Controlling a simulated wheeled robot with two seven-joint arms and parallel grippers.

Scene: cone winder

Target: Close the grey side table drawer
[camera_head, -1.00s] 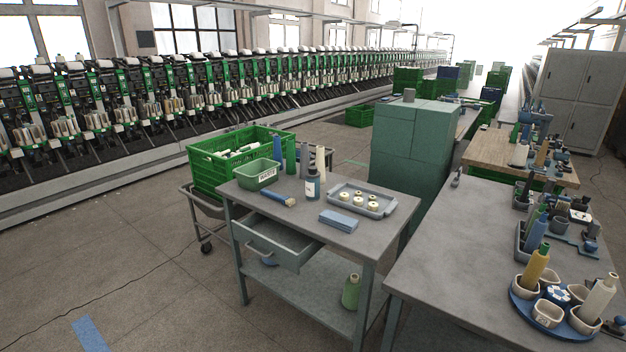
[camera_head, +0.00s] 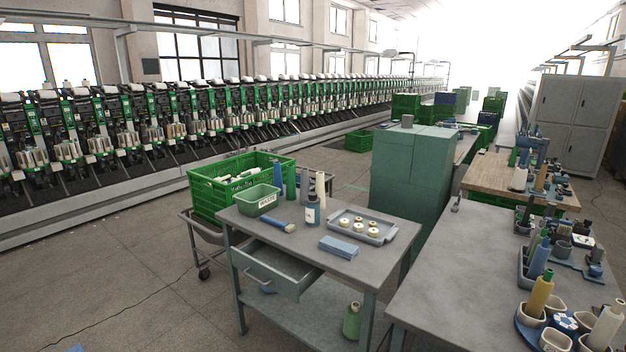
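The grey side table (camera_head: 372,271) stands in the middle foreground. Its drawer (camera_head: 291,284) is pulled out at the left part of the front, under the tabletop, and its open inside shows. A blue-tinted handle (camera_head: 262,287) shows on the drawer front. On the tabletop are a green bin, a brush, a spray bottle, blue folded cloths and a grey tray with several small cream bobbins. Neither of my grippers is in view.
A green crate (camera_head: 214,191) on a trolley stands behind the table at left. A long grey workbench (camera_head: 440,262) with cones and cups is close on the right. A green cabinet (camera_head: 404,180) stands behind.

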